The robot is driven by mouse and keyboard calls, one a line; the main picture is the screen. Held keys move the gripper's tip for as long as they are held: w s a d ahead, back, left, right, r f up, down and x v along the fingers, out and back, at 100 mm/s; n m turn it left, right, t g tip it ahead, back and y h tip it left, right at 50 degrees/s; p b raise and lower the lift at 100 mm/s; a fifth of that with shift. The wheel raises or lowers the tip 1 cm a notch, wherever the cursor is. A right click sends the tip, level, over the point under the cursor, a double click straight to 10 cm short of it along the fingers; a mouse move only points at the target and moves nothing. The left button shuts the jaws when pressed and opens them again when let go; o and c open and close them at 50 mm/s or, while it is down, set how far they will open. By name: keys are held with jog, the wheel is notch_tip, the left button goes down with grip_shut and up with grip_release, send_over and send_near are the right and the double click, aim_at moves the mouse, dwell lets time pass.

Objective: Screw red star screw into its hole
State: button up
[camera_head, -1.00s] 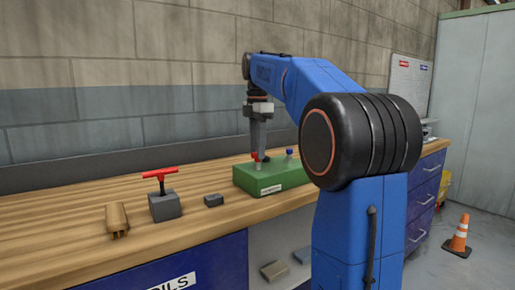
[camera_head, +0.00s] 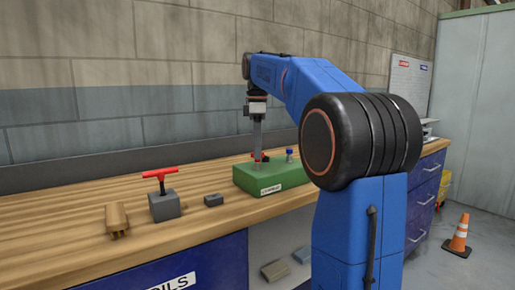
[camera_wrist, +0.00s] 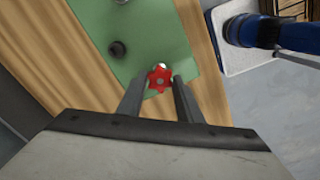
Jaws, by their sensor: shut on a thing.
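The red star screw (camera_wrist: 160,78) shows between my fingertips in the wrist view, over the green block (camera_wrist: 150,30). My gripper (camera_wrist: 160,88) is shut on it. In the head view my gripper (camera_head: 258,151) points straight down at the top of the green block (camera_head: 272,178), and a bit of red shows at its tips. The screw's shank and its hole are hidden, so I cannot tell how deep it sits.
A blue-topped part (camera_head: 290,152) stands on the block to the right of my gripper. A dark round feature (camera_wrist: 117,49) is on the block. To the left are a grey block with a red T-handle (camera_head: 161,174), a small dark block (camera_head: 213,200) and a wooden piece (camera_head: 117,220).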

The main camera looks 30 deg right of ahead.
jog(key=m, duration=0.4)
dwell(0.3)
jog(key=m, duration=0.4)
jog(key=shift+m, duration=0.4)
jog(key=m, duration=0.3)
jog(key=shift+m, duration=0.7)
jog(key=shift+m, duration=1.2)
